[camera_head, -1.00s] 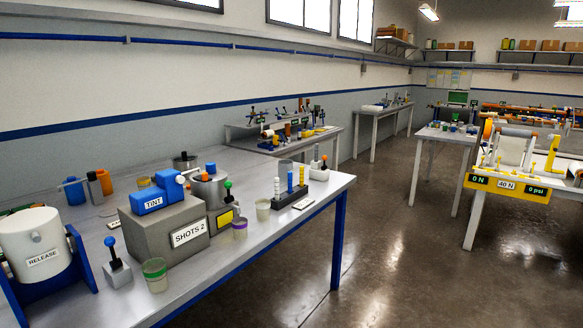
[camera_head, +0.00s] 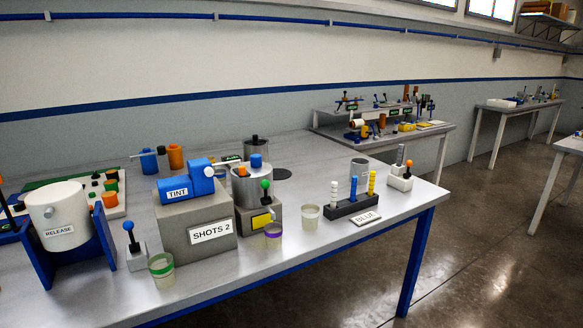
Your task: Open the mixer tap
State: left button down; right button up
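A metal pot (camera_head: 250,188) stands on a grey block (camera_head: 246,222) with a yellow label, near the middle of the bench. A lever with a green knob (camera_head: 265,184) rises at its front right; it looks like the mixer tap, but no readable label confirms this. The lever stands roughly upright. A cup with a purple band (camera_head: 273,236) stands in front of the block. To the left, a blue TINT unit (camera_head: 187,189) sits on a grey box marked SHOTS 2 (camera_head: 178,238). Neither of my grippers is in view.
A white RELEASE drum (camera_head: 57,212) in a blue stand, a blue-knobbed lever (camera_head: 129,228) and a green-banded cup (camera_head: 161,268) are at the left. A clear cup (camera_head: 310,215) and a dark BLUE rack (camera_head: 352,207) are to the right. Floor beyond the bench's right end is open.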

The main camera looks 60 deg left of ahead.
aim_at(265, 184)
jog(key=u, duration=0.35)
jog(key=i, duration=0.95)
jog(key=u, duration=1.05)
jog(key=i, duration=0.55)
jog(key=u, duration=0.4)
